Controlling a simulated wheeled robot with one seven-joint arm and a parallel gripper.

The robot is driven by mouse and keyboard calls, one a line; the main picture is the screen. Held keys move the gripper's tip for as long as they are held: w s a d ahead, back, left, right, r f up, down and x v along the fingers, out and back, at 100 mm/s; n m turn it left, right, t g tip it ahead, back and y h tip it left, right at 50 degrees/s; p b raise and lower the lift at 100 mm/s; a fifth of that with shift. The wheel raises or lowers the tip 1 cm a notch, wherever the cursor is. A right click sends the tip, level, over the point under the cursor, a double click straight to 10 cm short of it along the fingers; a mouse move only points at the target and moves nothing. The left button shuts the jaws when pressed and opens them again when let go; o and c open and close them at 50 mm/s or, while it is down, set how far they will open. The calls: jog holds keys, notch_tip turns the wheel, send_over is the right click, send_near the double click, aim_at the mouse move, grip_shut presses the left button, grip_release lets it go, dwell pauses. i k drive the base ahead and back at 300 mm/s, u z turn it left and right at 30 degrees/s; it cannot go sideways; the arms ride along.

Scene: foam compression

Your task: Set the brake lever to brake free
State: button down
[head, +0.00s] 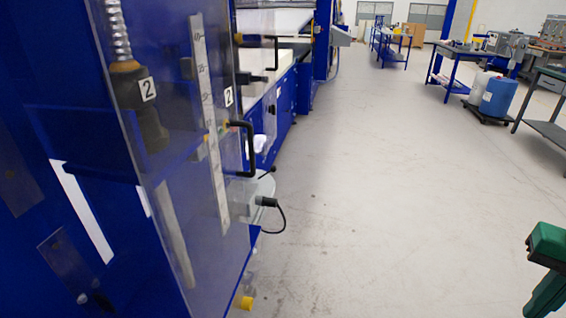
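I cannot make out a part that is clearly the brake lever in the head view. A tall blue machine (70,60) fills the left side, behind a clear guard panel (190,262). A black bow-shaped handle (250,150) is on the panel's right edge. Below it, a black plug-like part (266,202) with a hanging cable sticks out of a grey box.
Clear grey floor (390,190) stretches ahead and to the right. A low yellow part (247,303) is at the machine's foot. Blue and white containers (498,98) stand on a dolly at the right, near a workbench (548,130). More blue machinery lines the left.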

aim_at(274, 169)
jog(key=i, duration=1.25)
